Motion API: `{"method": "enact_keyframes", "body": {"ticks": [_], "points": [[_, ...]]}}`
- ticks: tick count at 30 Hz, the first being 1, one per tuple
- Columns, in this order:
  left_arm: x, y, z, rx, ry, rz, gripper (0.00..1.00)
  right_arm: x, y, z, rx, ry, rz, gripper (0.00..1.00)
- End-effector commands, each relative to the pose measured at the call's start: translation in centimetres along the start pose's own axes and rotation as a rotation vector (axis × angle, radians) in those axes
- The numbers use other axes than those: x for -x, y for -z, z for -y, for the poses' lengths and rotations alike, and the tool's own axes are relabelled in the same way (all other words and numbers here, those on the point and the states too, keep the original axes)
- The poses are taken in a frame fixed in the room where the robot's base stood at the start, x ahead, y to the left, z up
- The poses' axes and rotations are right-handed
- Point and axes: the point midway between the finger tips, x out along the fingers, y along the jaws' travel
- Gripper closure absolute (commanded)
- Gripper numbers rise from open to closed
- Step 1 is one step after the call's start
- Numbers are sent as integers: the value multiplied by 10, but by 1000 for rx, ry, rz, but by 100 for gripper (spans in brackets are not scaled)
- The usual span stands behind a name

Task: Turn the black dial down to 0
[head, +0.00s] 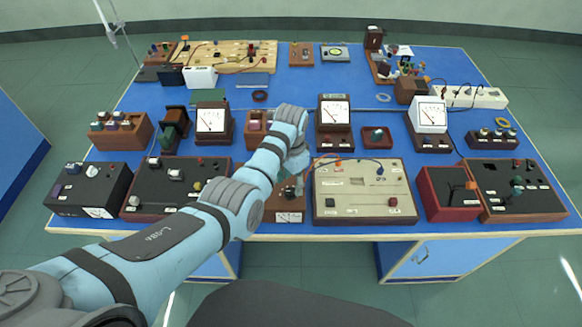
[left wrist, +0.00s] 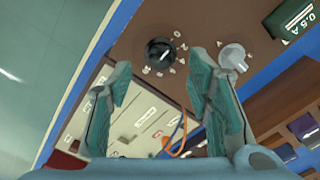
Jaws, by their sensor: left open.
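The black dial (left wrist: 159,51) is round and sits on a brown panel (left wrist: 205,18) in the left wrist view. Small white marks ring part of it; I cannot read its setting. My left gripper (left wrist: 160,68) is open, its two fingers to either side of the dial's position in the picture. I cannot tell whether they touch it. In the head view the left gripper (head: 294,184) points down over a small brown box (head: 287,204) near the table's front edge; the arm and gripper hide much of that box, and the dial is not clear there. My right gripper is not in view.
A silver knob (left wrist: 232,57) stands close to the right finger on the same panel. A beige box (head: 347,206) is right of the small brown box, and a dark brown box (head: 148,207) is left. Meters, including one (head: 334,112), stand behind on the blue table.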

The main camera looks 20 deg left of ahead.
Motion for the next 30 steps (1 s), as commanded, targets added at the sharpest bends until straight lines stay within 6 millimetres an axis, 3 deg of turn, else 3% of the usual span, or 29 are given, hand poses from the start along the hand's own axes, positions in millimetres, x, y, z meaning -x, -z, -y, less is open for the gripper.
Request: {"method": "enact_keyframes", "body": {"ticks": [3,6,12,26,28,30], "points": [[38,2,1,1,5,-7,54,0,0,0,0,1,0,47],[62,1,1,2,4,-5,54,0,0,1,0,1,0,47],[85,1,0,1,2,-2,54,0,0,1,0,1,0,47],[84,0,0,3,2,-2,54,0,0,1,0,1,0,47],[73,-6,1,24,2,-7,54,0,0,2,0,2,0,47],[48,-23,2,82,5,-24,54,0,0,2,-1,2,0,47]]}}
